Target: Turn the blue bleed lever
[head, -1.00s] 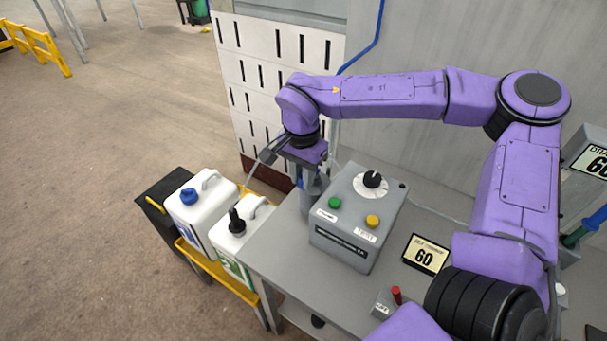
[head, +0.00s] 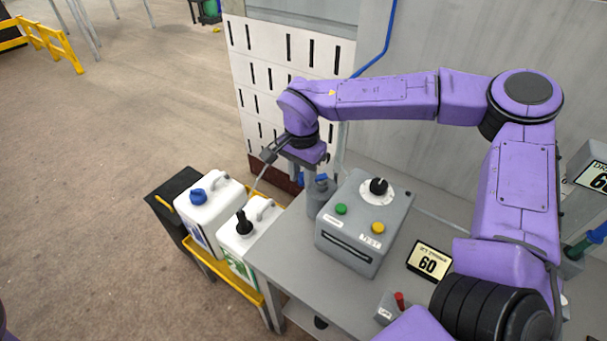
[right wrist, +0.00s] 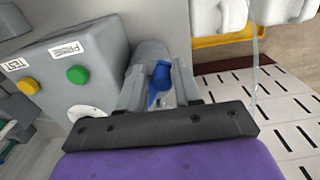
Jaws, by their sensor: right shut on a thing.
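The blue bleed lever (right wrist: 161,76) sits on a grey cylinder (head: 318,199) beside the grey control box. My right gripper (right wrist: 159,88) is shut on the lever, with a finger on either side of it in the right wrist view. In the head view my right gripper (head: 306,168) points down over the cylinder, and only a little of the blue lever (head: 321,178) shows beneath it. My left gripper is out of view.
The control box (head: 345,249) with green and yellow buttons and a black dial stands close beside the cylinder on the grey table (head: 281,259). White jugs (head: 209,217) stand in a yellow-edged carrier at left.

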